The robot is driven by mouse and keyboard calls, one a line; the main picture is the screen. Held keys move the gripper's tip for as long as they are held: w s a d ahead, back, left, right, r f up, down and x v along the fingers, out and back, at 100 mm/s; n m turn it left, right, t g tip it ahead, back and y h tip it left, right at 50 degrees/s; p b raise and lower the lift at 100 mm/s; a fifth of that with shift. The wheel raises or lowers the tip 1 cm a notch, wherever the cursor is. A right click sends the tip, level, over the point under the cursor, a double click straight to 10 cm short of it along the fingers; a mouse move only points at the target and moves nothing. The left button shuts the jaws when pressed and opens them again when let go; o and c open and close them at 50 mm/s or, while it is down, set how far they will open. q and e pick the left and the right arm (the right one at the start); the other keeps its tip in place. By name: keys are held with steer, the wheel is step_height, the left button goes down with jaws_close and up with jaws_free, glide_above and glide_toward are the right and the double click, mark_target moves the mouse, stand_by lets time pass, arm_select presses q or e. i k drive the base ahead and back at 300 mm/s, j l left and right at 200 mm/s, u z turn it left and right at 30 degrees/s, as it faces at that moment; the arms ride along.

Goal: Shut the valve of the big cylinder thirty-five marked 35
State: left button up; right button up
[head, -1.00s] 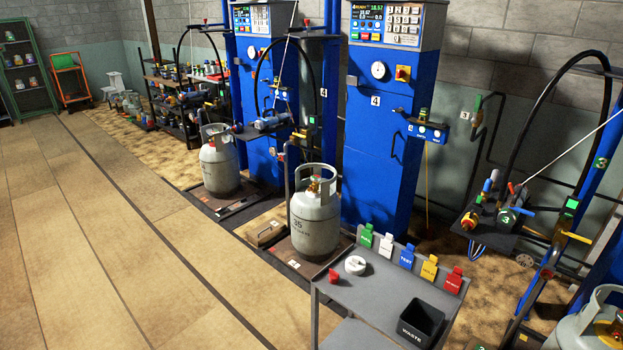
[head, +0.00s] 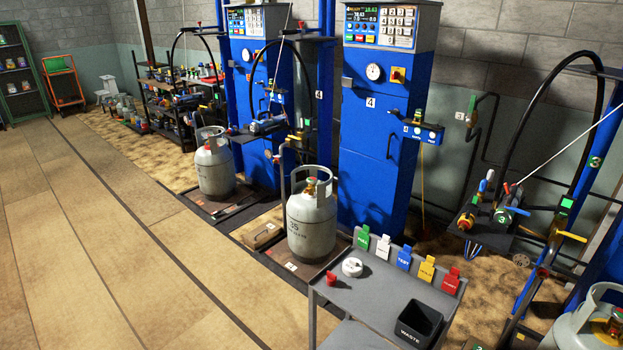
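The big grey cylinder marked 35 (head: 311,232) stands upright on a low platform at the blue station numbered 4, near the middle of the head view. Its brass valve with a reddish part (head: 311,186) sits on top, inside the open collar ring. Whether the valve is open or shut is too small to tell. A pipe or hose fitting stands close behind its left side; I cannot tell whether it is joined to the valve. Neither of my grippers is in view.
A grey cart (head: 375,294) with coloured tags, a white round item and a black waste bin (head: 418,322) stands in front, right of the cylinder. Another grey cylinder (head: 215,170) stands behind left. The tiled floor (head: 120,260) at left is clear.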

mark_target(312, 180)
steer(key=i+j+z, duration=0.15)
steer(key=i+j, duration=1.05)
steer(key=i, duration=0.15)
